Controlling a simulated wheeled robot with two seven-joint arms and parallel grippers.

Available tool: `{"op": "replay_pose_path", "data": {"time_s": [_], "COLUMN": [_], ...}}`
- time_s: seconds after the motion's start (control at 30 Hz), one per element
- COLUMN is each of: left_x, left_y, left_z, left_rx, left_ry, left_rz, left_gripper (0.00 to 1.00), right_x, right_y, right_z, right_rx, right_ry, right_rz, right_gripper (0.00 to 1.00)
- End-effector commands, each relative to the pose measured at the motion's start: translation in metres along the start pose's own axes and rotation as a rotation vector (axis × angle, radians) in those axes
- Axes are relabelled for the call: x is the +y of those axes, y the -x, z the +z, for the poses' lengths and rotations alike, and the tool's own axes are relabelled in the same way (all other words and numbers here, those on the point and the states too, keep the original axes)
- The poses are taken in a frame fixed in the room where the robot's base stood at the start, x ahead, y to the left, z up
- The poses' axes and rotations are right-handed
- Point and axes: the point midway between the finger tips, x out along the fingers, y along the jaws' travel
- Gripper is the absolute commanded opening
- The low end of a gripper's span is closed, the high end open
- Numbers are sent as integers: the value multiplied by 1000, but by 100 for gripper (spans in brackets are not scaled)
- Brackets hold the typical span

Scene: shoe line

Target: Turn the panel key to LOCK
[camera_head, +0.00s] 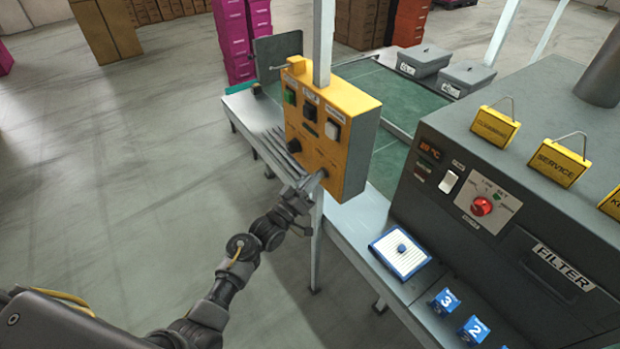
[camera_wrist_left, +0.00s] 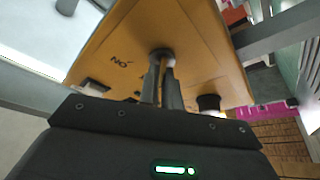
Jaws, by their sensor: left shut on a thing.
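The yellow control panel (camera_head: 329,150) is mounted on a post and carries several switches, a dark knob and a key switch low on its face. My left gripper (camera_head: 312,184) is at the lower right of the panel face, shut on the key at the key switch. In the left wrist view the gripper's fingers (camera_wrist_left: 162,88) close at the round key switch (camera_wrist_left: 161,54) on the panel (camera_wrist_left: 120,55). The key itself is mostly hidden between the fingers, and I cannot tell its exact angle. The lettering beside it is only partly readable. My right gripper is not in view.
A grey machine (camera_head: 480,200) with a red knob (camera_head: 482,206) and yellow hanging signs stands at the right. A white notepad (camera_head: 400,252) and blue numbered blocks (camera_head: 445,301) are in front of it. Open floor (camera_head: 120,180) lies to the left.

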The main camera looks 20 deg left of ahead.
Motion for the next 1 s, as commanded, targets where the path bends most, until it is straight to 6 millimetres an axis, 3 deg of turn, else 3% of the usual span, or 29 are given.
{"op": "replay_pose_path", "data": {"time_s": [0.07, 0.1, 0.23, 0.57, 0.67, 1.0], "left_x": [2, 2, 1, 0, -2, -3], "left_y": [-3, -3, -2, 2, 13, 79], "left_z": [-5, -5, -4, 0, 2, 2], "left_rx": [11, 11, 8, 2, 1, 2], "left_ry": [-3, -3, -2, -1, -1, -3], "left_rz": [5, 5, 4, 2, 1, 1], "left_gripper": [0, 9, 26, 27, 27, 27], "right_x": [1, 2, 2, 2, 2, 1], "right_y": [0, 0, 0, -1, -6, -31], "right_z": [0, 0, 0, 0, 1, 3], "right_rx": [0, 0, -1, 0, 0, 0], "right_ry": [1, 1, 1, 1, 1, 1], "right_rz": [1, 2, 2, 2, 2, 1], "right_gripper": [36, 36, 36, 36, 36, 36]}}
